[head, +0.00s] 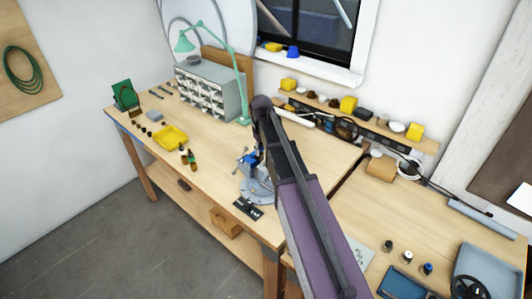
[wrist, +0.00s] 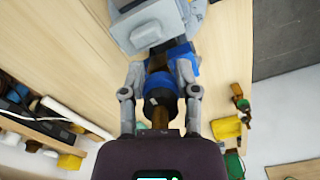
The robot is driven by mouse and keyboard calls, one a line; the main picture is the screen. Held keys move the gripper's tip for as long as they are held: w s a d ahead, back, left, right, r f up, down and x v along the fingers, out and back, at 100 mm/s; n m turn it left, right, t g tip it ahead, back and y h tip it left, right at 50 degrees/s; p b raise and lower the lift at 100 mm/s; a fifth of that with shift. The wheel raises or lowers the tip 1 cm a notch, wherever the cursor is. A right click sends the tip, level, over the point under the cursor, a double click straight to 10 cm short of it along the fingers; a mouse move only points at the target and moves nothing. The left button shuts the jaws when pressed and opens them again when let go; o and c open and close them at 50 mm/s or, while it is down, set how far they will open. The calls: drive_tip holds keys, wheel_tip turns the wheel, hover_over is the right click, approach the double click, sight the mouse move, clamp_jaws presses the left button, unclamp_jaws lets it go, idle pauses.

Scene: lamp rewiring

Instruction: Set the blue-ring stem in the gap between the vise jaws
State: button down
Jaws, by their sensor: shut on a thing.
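The blue-ring stem shows in the wrist view as a dark cylinder (wrist: 163,105) with a blue band and a brownish end. My gripper (wrist: 160,73) is shut on it, one grey finger on each side. The vise (wrist: 152,22) is grey with blue parts and lies just beyond the fingertips. In the head view the vise (head: 257,190) stands near the bench's front edge. My arm hides most of the gripper and the stem there. The gap between the jaws is largely covered, so I cannot tell whether the stem is inside it.
A green lamp (head: 243,95) and a grey drawer cabinet (head: 212,88) stand at the back of the bench. A yellow tray (head: 171,137) and small bottles (head: 188,159) lie to the left. A black labelled plate (head: 247,208) lies in front of the vise. Bare wood surrounds the vise's left side.

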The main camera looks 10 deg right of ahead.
drive_tip(key=shift+w+f, duration=0.15)
drive_tip(key=shift+w, duration=0.5)
drive_tip(key=shift+c, duration=1.3)
unclamp_jaws()
drive_tip(key=shift+f, duration=0.1)
drive_tip(key=shift+s+f, duration=0.1)
drive_tip(key=shift+s, duration=0.05)
drive_tip(key=shift+s+a, duration=0.1)
drive_tip(key=shift+s, duration=0.1)
drive_tip(key=shift+w+r+p, duration=0.35)
drive_tip(key=shift+w+p, duration=0.05)
drive_tip(key=shift+p, duration=0.25)
drive_tip(key=shift+w+a+r+p, duration=0.1)
drive_tip(key=shift+w+p, duration=0.2)
drive_tip(key=shift+p, duration=0.7)
drive_tip(key=shift+p, duration=0.35)
